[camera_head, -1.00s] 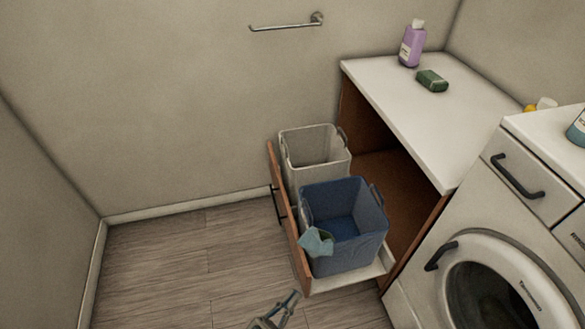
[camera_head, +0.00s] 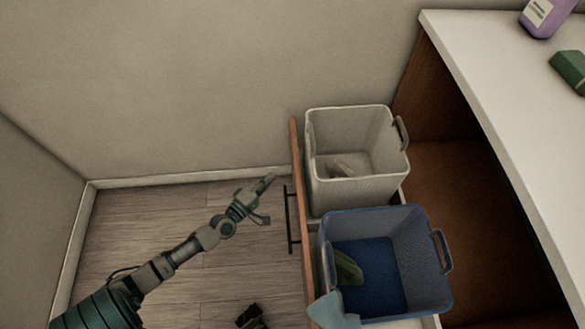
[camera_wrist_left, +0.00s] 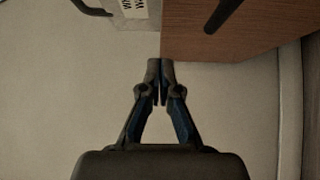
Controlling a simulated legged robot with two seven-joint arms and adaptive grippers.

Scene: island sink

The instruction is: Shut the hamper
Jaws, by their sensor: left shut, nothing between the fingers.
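The hamper is a pull-out unit with a wooden front panel (camera_head: 299,190) and a black bar handle (camera_head: 289,220). It stands pulled out from the cabinet, carrying a grey-white bin (camera_head: 360,187) and a blue bin (camera_head: 435,295). My left gripper (camera_head: 268,182) is shut and empty, just left of the front panel near its far end. In the left wrist view its closed fingertips (camera_wrist_left: 160,68) are by the edge of the wooden panel (camera_wrist_left: 250,30); I cannot tell whether they touch. A dark piece at the bottom edge (camera_head: 252,317) looks like my right gripper; its fingers are unclear.
A light blue cloth (camera_head: 335,312) hangs over the blue bin's near left corner. The white countertop (camera_head: 480,90) holds a purple bottle (camera_head: 545,15) and a green block (camera_head: 570,70). The cabinet bay (camera_head: 450,170) behind the bins is open. Wooden floor (camera_head: 150,215) is clear on the left.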

